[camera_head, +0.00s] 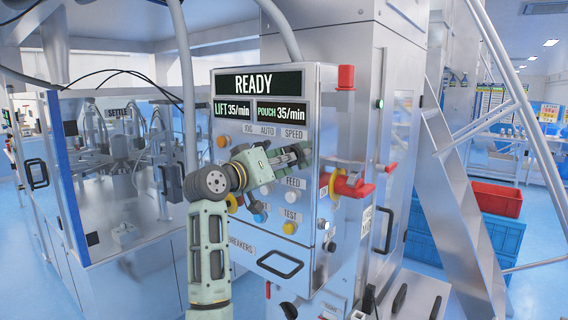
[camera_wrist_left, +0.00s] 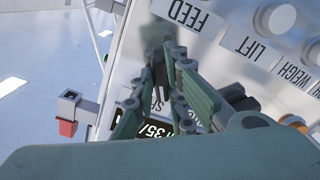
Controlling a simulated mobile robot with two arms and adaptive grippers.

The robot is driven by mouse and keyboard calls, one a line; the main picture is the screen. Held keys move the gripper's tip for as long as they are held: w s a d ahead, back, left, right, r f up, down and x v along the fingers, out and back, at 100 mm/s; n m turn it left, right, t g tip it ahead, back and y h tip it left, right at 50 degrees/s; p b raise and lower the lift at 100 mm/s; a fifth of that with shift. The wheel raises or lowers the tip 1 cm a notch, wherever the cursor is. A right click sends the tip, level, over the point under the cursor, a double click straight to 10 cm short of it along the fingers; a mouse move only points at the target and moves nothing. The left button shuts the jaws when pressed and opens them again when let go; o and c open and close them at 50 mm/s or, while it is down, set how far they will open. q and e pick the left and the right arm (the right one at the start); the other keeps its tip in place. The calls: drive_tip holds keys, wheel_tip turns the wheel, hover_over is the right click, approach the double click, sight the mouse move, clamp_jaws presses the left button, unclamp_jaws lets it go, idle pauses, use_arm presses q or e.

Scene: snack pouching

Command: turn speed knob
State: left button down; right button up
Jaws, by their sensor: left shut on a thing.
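The control panel (camera_head: 252,213) stands upright with a READY display (camera_head: 262,83) and readouts of LIFT 35/min and POUCH 35/min. The SPEED label (camera_head: 294,133) sits at its upper right. My left gripper (camera_head: 302,153) is at the panel face just below that label, shut on the speed knob. The fingers hide most of the knob, so its pointer angle cannot be read. In the left wrist view my left gripper (camera_wrist_left: 158,78) has its fingers close together against the panel, near the FEED label (camera_wrist_left: 188,14). My right gripper is not in view.
Buttons, including a white FEED button (camera_head: 293,198), sit below the gripper. A red and yellow switch (camera_head: 350,184) juts from the panel's right side, and a red cap (camera_head: 346,77) stands on top.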

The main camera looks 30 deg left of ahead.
use_arm(q)
drive_tip(key=c, duration=1.8)
unclamp_jaws()
drive_tip(key=shift+o, duration=0.2)
drive_tip(key=shift+s, duration=0.15)
drive_tip(key=s+a, duration=0.1)
drive_tip(key=s, duration=1)
drive_tip(key=shift+s, duration=0.35)
